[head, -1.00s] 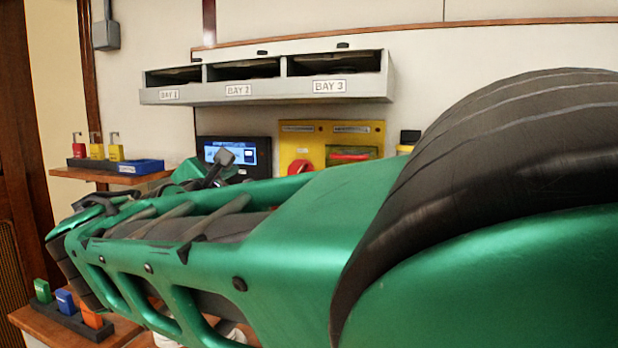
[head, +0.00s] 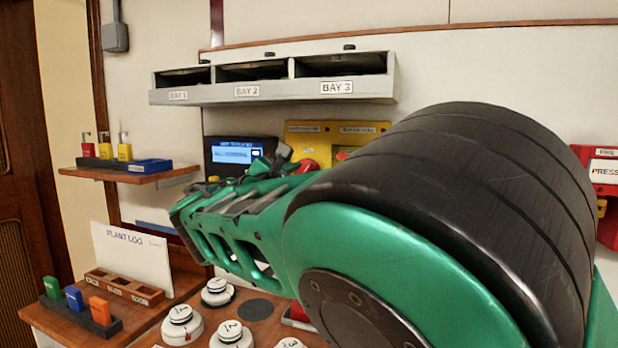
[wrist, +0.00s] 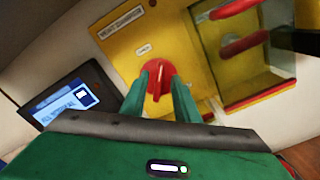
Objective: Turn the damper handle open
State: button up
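A red rotary handle (wrist: 158,84) sits on a yellow panel (wrist: 122,62) in the wrist view, under a label too blurred to read surely; it appears to be the damper handle. Its grip stands roughly upright in that view. My gripper (wrist: 160,77) is open, its green fingers on the left and right of the handle's grip. I cannot tell whether they touch it. In the head view the red handle (head: 307,166) is partly hidden by my arm, and the yellow panel (head: 304,141) shows above it.
A lit screen (head: 235,153) is left of the panel. Red bars in a yellow recess (wrist: 240,45) lie right of the handle. The bay shelf (head: 270,90) overhangs above. White numbered knobs (head: 182,322) stand on the bench below. A red press box (head: 603,172) is at right.

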jog(key=shift+w+d, duration=0.2)
jog(key=shift+w, duration=0.25)
grip_shut()
jog(key=shift+d, duration=0.3)
jog(key=shift+a, duration=0.2)
jog(key=shift+n, duration=0.3)
jog(key=n, duration=0.3)
jog(key=shift+a, duration=0.2)
jog(key=shift+w+a+n, duration=0.1)
jog(key=shift+a+n, duration=0.1)
jog(key=shift+n, duration=1.5)
